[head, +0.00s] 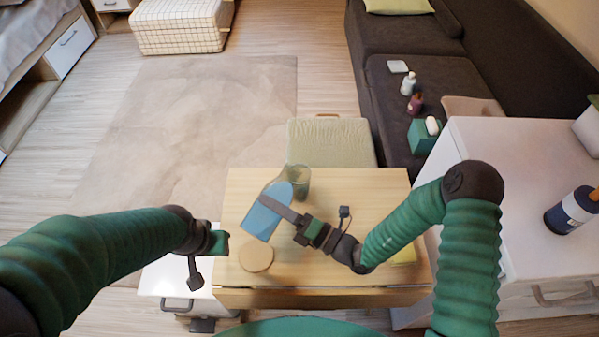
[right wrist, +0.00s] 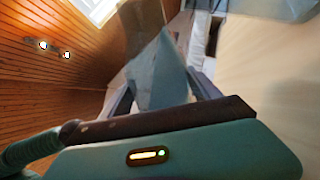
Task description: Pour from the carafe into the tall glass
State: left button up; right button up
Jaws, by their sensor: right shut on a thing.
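The carafe (head: 262,222), with blue contents, is tilted above the wooden table. My right gripper (head: 280,208) is shut on it; in the right wrist view the carafe (right wrist: 162,78) sits between the two fingers. The tall glass (head: 299,183), greenish and see-through, stands upright near the table's far edge, just right of the carafe's upper end. Whether the carafe's mouth is over the glass, and whether liquid flows, I cannot tell. My left gripper (head: 217,242) is left of the table, away from both; its fingers are not clear.
A round coaster (head: 256,257) lies on the wooden table (head: 340,190), below the carafe in the picture. A yellow item (head: 404,252) lies at the table's right, partly behind my right arm. A white cabinet (head: 530,150) stands to the right, and a cushioned stool (head: 330,140) beyond the table.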

pick_arm(q)
jog(key=shift+f, duration=0.15)
pick_arm(e)
jog(key=shift+m, duration=0.3)
pick_arm(q)
jog(key=shift+r+p, duration=0.3)
jog(key=shift+r, duration=0.1)
pick_arm(e)
jog(key=shift+r, duration=0.3)
pick_arm(q)
jog(key=shift+w+p+v, duration=0.15)
jog(key=shift+p+v, duration=0.5)
jog(key=shift+w+p+v, duration=0.15)
jog(key=shift+p+v, duration=0.45)
pick_arm(e)
jog(key=shift+w+d+r+m+t, duration=0.15)
jog(key=shift+r+m, duration=0.15)
jog(key=shift+m, duration=0.2)
jog(key=shift+w+d+r+m+t, duration=0.15)
jog(key=shift+r+m, duration=0.1)
jog(key=shift+m, duration=0.25)
pick_arm(q)
jog(key=shift+w+p+v, duration=0.25)
jog(key=shift+p+v, duration=0.8)
pick_arm(e)
jog(key=shift+r+m+h, duration=0.3)
jog(key=shift+r+m, duration=0.2)
jog(key=shift+m, duration=0.1)
dwell(0.9)
